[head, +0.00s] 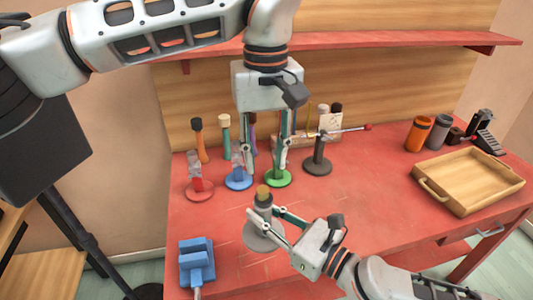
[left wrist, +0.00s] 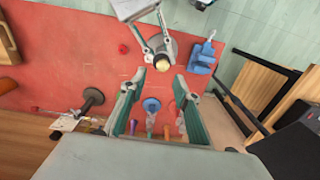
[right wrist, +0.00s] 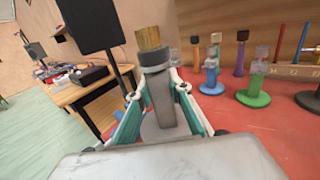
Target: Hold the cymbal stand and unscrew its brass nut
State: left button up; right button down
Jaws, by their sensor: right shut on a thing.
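The cymbal stand (head: 261,236) is a grey post on a round grey base, standing upright near the table's front. Its brass nut (head: 263,191) sits on top; it also shows in the left wrist view (left wrist: 162,63) and right wrist view (right wrist: 148,38). My right gripper (head: 264,221) is shut on the stand's post, below the nut. My left gripper (head: 266,172) points down, open and empty, above and behind the stand. In the left wrist view the nut lies just beyond the gap between its fingertips (left wrist: 160,82), apart from both fingers.
Behind stand red (head: 200,190), blue (head: 238,181), green (head: 278,179) and dark (head: 317,167) bases with posts. A blue clamp-like block (head: 197,264) is at front left. A wooden tray (head: 430,190) and orange can (head: 419,134) are at right.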

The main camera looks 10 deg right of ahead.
aim_at(266, 189)
pick_arm(q)
jog(key=shift+f, duration=3.85)
